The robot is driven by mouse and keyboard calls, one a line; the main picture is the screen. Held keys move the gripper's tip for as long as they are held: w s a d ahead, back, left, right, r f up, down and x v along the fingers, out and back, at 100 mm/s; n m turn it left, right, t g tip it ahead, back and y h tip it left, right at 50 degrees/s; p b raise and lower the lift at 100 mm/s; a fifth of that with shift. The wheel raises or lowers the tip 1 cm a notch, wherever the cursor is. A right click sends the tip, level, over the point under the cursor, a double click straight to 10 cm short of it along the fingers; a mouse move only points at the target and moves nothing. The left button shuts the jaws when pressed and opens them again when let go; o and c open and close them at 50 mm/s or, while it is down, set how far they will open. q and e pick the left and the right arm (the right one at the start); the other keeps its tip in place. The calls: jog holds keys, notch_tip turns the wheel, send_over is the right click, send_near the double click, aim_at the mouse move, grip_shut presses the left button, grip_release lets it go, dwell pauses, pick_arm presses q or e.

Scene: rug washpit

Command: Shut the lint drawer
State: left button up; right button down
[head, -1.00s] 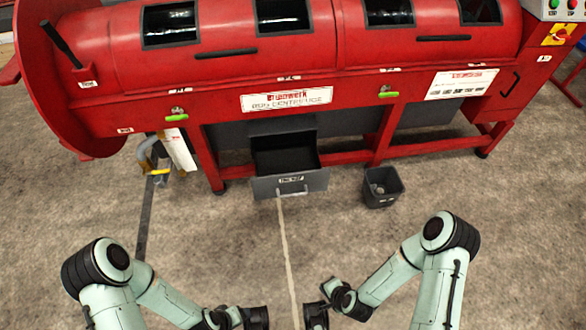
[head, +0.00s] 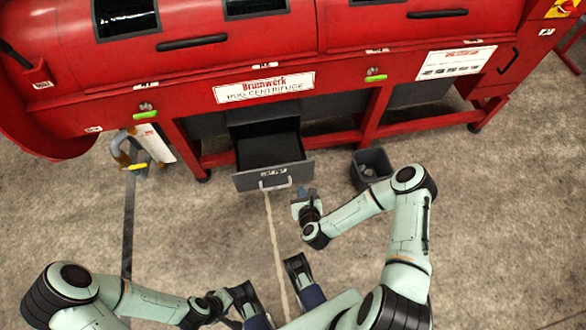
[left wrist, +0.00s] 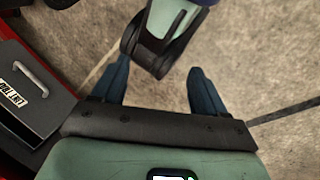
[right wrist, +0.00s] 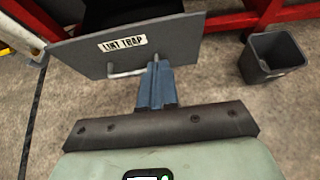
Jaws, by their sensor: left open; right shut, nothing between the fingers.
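The lint drawer (head: 273,178) is a grey drawer pulled out below the red rug centrifuge, with its empty-looking dark inside showing. In the right wrist view its front (right wrist: 90,57) bears a "LINT TRAP" label and a bar handle (right wrist: 126,71). My right gripper (head: 307,192) is shut and empty, just in front of the drawer face near its right part. In the right wrist view its fingertips (right wrist: 155,66) reach the face by the handle's right end; I cannot tell if they touch. My left gripper (left wrist: 160,82) is open and empty, low and away from the drawer.
The red centrifuge (head: 330,65) stands across the back on legs. A dark bin (head: 371,168) stands right of the drawer, close to my right forearm. The concrete floor in front is mostly clear.

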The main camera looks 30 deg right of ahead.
jog(key=b, duration=0.2)
send_near(293, 166)
notch_tip(293, 166, down, 3)
jog(key=w, duration=0.2)
jog(key=w+d, duration=0.1)
jog(key=shift+w+d+r, duration=0.1)
jog(key=shift+w+d, duration=0.1)
jog(key=shift+w, duration=0.2)
pick_arm(q)
jog(key=w+a+f+t, duration=0.1)
jog(key=w+a+f, duration=0.1)
jog(key=w+f, duration=0.1)
jog(key=shift+w+f+t+y+b, duration=0.3)
jog(key=shift+w+y+b, duration=0.1)
jog(key=shift+w, duration=0.45)
pick_arm(e)
jog(key=shift+w+d, duration=0.15)
jog(key=shift+w, duration=0.55)
pick_arm(q)
jog(key=shift+a, duration=0.1)
